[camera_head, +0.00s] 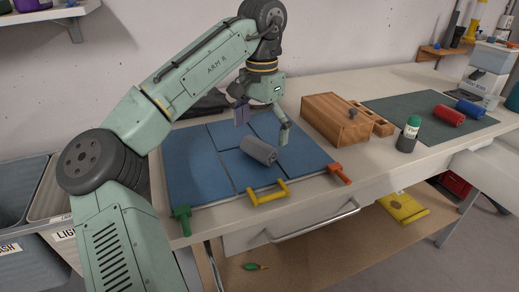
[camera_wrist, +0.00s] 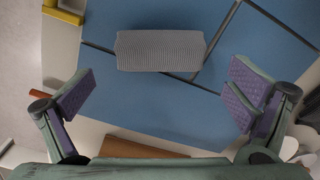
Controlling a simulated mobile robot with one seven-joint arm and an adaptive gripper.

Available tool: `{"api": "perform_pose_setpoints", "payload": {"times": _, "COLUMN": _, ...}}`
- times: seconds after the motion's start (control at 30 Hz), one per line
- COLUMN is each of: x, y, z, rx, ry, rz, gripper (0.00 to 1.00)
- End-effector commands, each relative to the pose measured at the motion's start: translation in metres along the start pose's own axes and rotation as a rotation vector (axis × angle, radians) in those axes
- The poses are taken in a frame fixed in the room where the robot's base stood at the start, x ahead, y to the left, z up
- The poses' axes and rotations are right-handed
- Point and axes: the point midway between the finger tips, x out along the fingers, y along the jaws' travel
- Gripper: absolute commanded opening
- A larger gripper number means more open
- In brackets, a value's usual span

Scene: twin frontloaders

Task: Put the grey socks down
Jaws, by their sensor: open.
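The grey socks (camera_head: 260,150) are a ribbed grey roll lying on the blue board (camera_head: 185,180), which is split into panels by dark lines. In the wrist view the grey socks (camera_wrist: 160,50) lie across the upper middle, over a dark seam. My gripper (camera_head: 262,130) is above the board, just behind and over the roll. In the wrist view my gripper (camera_wrist: 165,97) has its purple-padded fingers spread wide, with nothing between them. The roll lies beyond the fingertips and appears clear of both.
A wooden box (camera_head: 335,118) stands right of the board. A green-capped dark bottle (camera_head: 407,135) is beside a dark green mat (camera_head: 400,104) with a red roll (camera_head: 449,115) and a blue roll (camera_head: 471,108). Yellow (camera_head: 268,194), green and red handles edge the board.

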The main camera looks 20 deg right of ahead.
Motion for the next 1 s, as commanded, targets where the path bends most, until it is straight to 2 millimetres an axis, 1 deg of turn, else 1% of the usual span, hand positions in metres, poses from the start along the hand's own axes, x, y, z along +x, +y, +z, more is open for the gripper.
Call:
{"api": "perform_pose_setpoints", "payload": {"times": 0.13, "x": 0.023, "y": 0.001, "z": 0.004, "rx": -0.002, "ry": -0.002, "rz": -0.001, "gripper": 0.98}}
{"api": "perform_pose_setpoints", "payload": {"times": 0.23, "x": 0.034, "y": 0.001, "z": 0.003, "rx": -0.002, "ry": 0.0, "rz": -0.001, "gripper": 0.98}}
{"api": "perform_pose_setpoints", "payload": {"times": 0.33, "x": 0.038, "y": 0.001, "z": 0.003, "rx": -0.001, "ry": 0.001, "rz": -0.001, "gripper": 0.98}}
{"api": "perform_pose_setpoints", "payload": {"times": 0.53, "x": 0.038, "y": 0.001, "z": 0.003, "rx": -0.001, "ry": 0.001, "rz": 0.0, "gripper": 0.98}}
{"api": "perform_pose_setpoints", "payload": {"times": 1.0, "x": 0.038, "y": 0.001, "z": 0.003, "rx": -0.001, "ry": 0.001, "rz": 0.0, "gripper": 0.66}}
